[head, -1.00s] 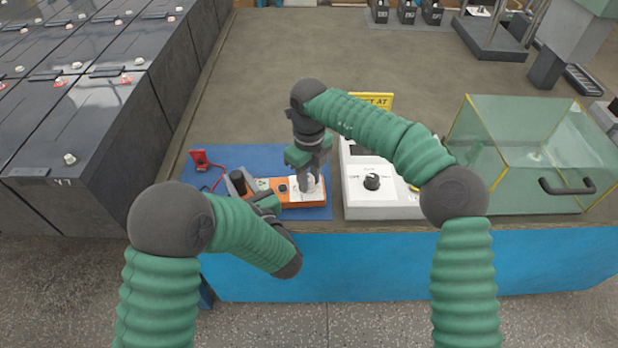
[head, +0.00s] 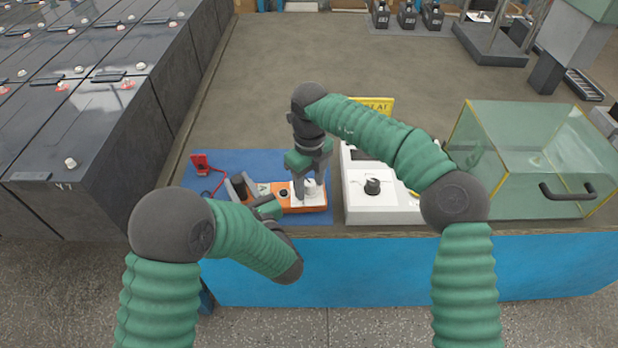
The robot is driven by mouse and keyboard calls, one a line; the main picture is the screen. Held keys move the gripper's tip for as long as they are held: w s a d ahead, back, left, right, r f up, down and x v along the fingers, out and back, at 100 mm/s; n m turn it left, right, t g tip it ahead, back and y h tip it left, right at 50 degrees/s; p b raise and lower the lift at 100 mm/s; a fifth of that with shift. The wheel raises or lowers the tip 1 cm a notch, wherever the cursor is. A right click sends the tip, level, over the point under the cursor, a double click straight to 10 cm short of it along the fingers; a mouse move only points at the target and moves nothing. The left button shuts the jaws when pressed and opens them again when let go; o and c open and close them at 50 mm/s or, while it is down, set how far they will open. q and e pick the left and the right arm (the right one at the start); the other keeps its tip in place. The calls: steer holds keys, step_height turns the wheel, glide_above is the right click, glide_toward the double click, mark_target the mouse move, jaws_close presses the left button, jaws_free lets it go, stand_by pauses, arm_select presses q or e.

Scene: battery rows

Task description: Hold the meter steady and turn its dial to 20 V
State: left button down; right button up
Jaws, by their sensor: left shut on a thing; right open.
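The orange meter (head: 318,209) lies on the blue mat (head: 226,158) near the bench's front edge, with a pale face plate towards its right end. A light round dial (head: 311,187) stands on that plate. My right gripper (head: 307,188) points down over it, open, with its fingers beside the dial; whether they touch it cannot be told. My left gripper (head: 250,196) is shut on the left end of the meter, partly hiding it. The dial's markings are too small to read.
A white box with a black knob (head: 372,186) stands just right of the mat. A clear case (head: 540,150) stands further right. A red lead (head: 200,162) lies at the mat's left. Battery rows (head: 90,110) fill the left.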

mark_target(309, 182)
step_height(309, 182, up, 12)
stand_by(0.3)
steer(key=shift+f, duration=0.1)
arm_select(q)
steer(key=c, duration=1)
jaws_free()
steer(key=shift+s, duration=0.1)
steer(key=v, duration=1.1)
steer(key=shift+s+d, duration=0.25)
steer(key=shift+s, duration=0.05)
steer(key=shift+f, duration=0.1)
arm_select(e)
steer(key=shift+f, duration=0.1)
